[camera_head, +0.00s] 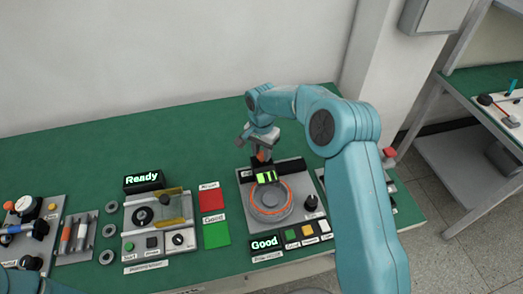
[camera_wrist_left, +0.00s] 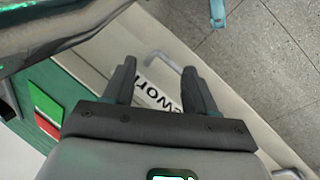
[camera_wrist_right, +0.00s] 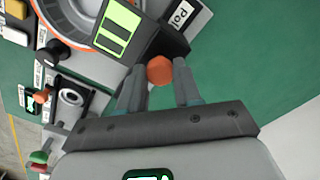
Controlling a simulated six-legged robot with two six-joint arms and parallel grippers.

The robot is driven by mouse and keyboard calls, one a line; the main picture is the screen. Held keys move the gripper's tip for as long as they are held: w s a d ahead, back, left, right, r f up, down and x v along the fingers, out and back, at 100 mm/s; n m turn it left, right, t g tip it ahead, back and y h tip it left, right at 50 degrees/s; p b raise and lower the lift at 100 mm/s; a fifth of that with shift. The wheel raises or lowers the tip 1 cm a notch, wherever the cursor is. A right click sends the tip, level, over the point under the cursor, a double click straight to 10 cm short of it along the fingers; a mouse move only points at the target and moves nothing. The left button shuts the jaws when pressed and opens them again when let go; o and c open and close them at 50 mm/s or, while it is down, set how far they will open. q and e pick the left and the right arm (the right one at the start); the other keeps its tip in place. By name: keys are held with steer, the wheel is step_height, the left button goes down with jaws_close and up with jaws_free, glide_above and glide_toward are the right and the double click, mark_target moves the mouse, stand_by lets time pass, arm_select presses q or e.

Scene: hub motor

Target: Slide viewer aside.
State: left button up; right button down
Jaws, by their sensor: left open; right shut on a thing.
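The viewer (camera_head: 266,177) is a dark box with a lit green two-bar window, over the upper part of an orange-ringed round fixture (camera_head: 269,202). It also shows in the right wrist view (camera_wrist_right: 119,30), with an orange knob (camera_wrist_right: 160,70) on its near side. My right gripper (camera_head: 261,152) is shut on this knob; the fingertips sit on either side of it. My left gripper (camera_wrist_left: 157,72) is open and empty, in view only in the left wrist view, above the table's front edge.
A "Good" display (camera_head: 264,242) and several buttons stand in front of the fixture. Red (camera_head: 211,201) and green (camera_head: 216,235) pads lie to its left, then a station with a "Ready" display (camera_head: 143,181). The green table behind is clear.

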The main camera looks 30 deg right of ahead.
steer(key=s+d+b, duration=0.2)
steer(key=d, duration=0.9)
steer(key=shift+s, duration=0.35)
steer(key=shift+r, duration=0.1)
steer(key=c, duration=1.1)
jaws_free()
steer(key=o, duration=0.3)
steer(key=shift+d, duration=0.15)
